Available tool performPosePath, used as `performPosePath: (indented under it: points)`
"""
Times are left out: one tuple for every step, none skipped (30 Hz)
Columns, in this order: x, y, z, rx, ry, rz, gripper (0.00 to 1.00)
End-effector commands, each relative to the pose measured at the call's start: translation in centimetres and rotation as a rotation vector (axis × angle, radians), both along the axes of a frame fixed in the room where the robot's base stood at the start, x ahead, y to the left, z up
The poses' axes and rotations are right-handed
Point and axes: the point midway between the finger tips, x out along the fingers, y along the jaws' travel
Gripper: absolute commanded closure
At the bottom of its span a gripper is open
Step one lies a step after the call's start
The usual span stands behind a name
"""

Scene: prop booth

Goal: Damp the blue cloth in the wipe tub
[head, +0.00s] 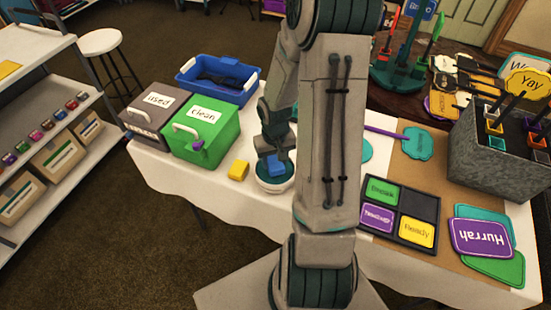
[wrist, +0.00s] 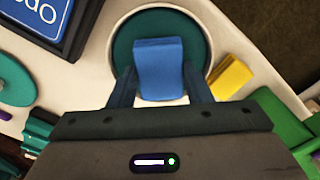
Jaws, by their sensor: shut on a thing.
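The blue cloth (head: 276,167) is a folded block between the fingers of my gripper (head: 272,153). In the wrist view my gripper (wrist: 160,84) is shut on the blue cloth (wrist: 159,62), one finger at each side. The wipe tub (head: 275,187) is a small round white tub on the white table. In the wrist view the tub (wrist: 204,28) has a white rim and a teal inside, and the cloth shows over it. I cannot tell whether the cloth touches the bottom. My arm hides part of the table to the right of the tub.
A yellow block (head: 239,170) lies just left of the tub. A green box marked "clean" (head: 205,130) and a grey box marked "used" (head: 152,117) stand at the left. A blue crate (head: 217,78) is behind. A dark sign tray (head: 400,215) lies right of my arm.

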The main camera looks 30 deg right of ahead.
Motion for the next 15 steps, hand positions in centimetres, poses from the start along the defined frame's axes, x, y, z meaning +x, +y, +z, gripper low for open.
performPosePath:
  points:
    - [0.00, 0.00, 0.00, 0.000, 0.000, 0.000, 0.74]
    - [0.00, 0.00, 0.00, 0.000, 0.000, 0.000, 0.74]
    - [0.00, 0.00, 0.00, 0.000, 0.000, 0.000, 0.74]
    - [0.01, 0.00, -0.01, 0.000, 0.000, 0.000, 0.74]
    - [0.00, 0.00, -0.03, 0.000, 0.000, 0.000, 0.74]
    - [0.00, 0.00, -0.06, 0.000, 0.000, 0.000, 0.74]
    - [0.00, 0.00, -0.08, 0.000, 0.000, 0.000, 0.74]
    - [0.00, 0.00, -0.12, 0.000, 0.000, 0.000, 0.74]
    - [0.00, 0.00, -0.16, 0.000, 0.000, 0.000, 0.74]
    - [0.00, 0.00, -0.21, 0.000, 0.000, 0.000, 0.74]
    - [0.00, 0.00, -0.25, 0.000, 0.000, 0.000, 0.74]
    - [0.00, 0.00, -0.30, 0.000, 0.000, 0.000, 0.74]
    - [0.00, 0.00, -0.34, 0.000, 0.000, 0.000, 0.74]
    - [0.00, 0.00, -0.38, 0.000, 0.000, 0.000, 0.74]
    - [0.00, -0.01, -0.42, 0.000, 0.000, 0.000, 0.74]
